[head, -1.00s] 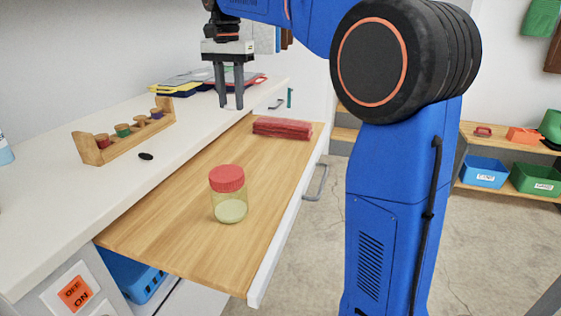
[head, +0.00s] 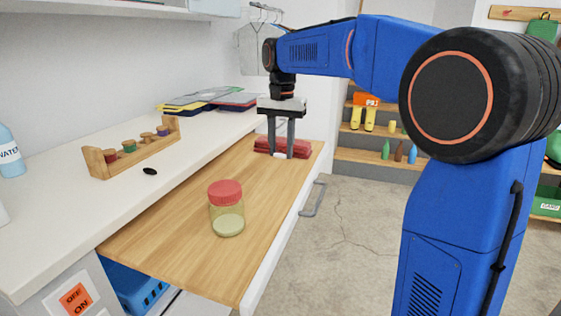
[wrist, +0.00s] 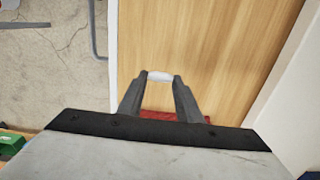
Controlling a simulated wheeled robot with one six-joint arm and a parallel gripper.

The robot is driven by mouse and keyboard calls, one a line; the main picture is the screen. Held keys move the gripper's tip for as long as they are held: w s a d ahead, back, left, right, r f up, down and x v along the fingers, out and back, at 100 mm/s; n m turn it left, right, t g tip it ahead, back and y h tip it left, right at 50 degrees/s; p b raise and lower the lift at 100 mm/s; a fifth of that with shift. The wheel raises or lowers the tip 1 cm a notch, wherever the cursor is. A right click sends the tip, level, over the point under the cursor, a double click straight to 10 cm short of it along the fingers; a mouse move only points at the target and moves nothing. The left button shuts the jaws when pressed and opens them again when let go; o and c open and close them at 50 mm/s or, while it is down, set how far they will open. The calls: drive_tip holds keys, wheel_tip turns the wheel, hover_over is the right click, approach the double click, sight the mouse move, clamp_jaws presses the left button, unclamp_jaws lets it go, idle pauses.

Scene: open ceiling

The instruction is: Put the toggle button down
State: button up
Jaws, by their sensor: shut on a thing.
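My gripper (head: 281,154) points straight down over the far end of the pulled-out wooden board (head: 165,235), just in front of the red folded cloth. It is shut on a small white piece, which I take for the toggle button (head: 280,155). In the wrist view the white toggle button (wrist: 160,76) spans the gap between the two fingertips (wrist: 160,80), with bare wood behind it. It looks close to the board; whether it touches the wood I cannot tell.
The red folded cloth (head: 262,145) lies beside the fingers. A red-lidded jar (head: 227,209) stands nearer on the board. The counter (head: 60,220) holds a wooden rack (head: 100,166), a black oval piece (head: 150,171) and folders (head: 190,101). The mid-board is clear.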

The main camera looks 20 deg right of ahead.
sight(281, 157)
drive_tip(key=shift+f, duration=2.05)
drive_tip(key=o, duration=1)
drive_tip(key=shift+f, duration=0.15)
